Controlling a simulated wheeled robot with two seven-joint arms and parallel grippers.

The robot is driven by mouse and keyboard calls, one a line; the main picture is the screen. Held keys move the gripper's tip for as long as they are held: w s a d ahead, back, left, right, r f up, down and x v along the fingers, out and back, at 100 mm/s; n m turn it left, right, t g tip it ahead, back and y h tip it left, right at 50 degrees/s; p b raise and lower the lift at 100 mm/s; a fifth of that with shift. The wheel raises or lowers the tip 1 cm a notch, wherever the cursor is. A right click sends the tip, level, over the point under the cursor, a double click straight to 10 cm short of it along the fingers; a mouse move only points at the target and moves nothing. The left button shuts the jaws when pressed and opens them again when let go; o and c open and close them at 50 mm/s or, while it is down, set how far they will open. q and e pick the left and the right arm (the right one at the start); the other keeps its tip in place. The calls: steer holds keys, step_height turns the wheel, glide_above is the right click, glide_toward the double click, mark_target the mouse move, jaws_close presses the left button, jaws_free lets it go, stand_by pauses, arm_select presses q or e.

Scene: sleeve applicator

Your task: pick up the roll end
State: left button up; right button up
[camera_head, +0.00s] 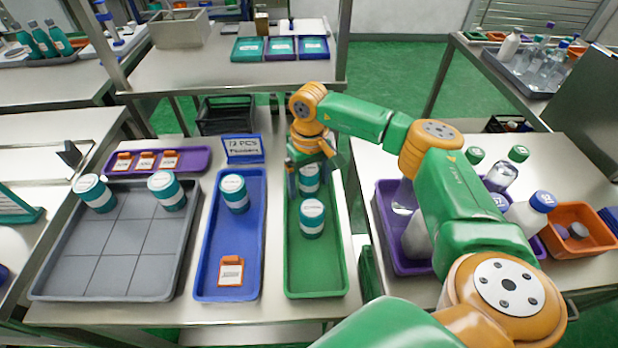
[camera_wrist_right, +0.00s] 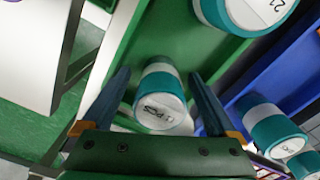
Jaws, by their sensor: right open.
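No part is clearly labelled as the roll end; several short teal-and-white cylinders with printed white tops are in view. Two stand in the green tray (camera_head: 316,275). The far cylinder (camera_head: 309,183) is under my right gripper (camera_head: 312,163), partly hidden by it. In the right wrist view, this cylinder (camera_wrist_right: 161,98) sits between the two spread fingers, with visible gaps on both sides. My right gripper (camera_wrist_right: 160,80) is open and holds nothing. The near cylinder (camera_head: 312,220) stands clear in front; it also shows in the right wrist view (camera_wrist_right: 243,14). My left gripper is not in view.
A blue tray (camera_head: 225,270) with a cylinder and an orange card lies left of the green tray. A grey gridded tray (camera_head: 120,275) holds two cylinders. A small blue sign (camera_head: 242,149) stands behind. A purple bin (camera_head: 385,215) with bottles is at right.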

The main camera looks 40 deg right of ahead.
steer(key=c, duration=1.4)
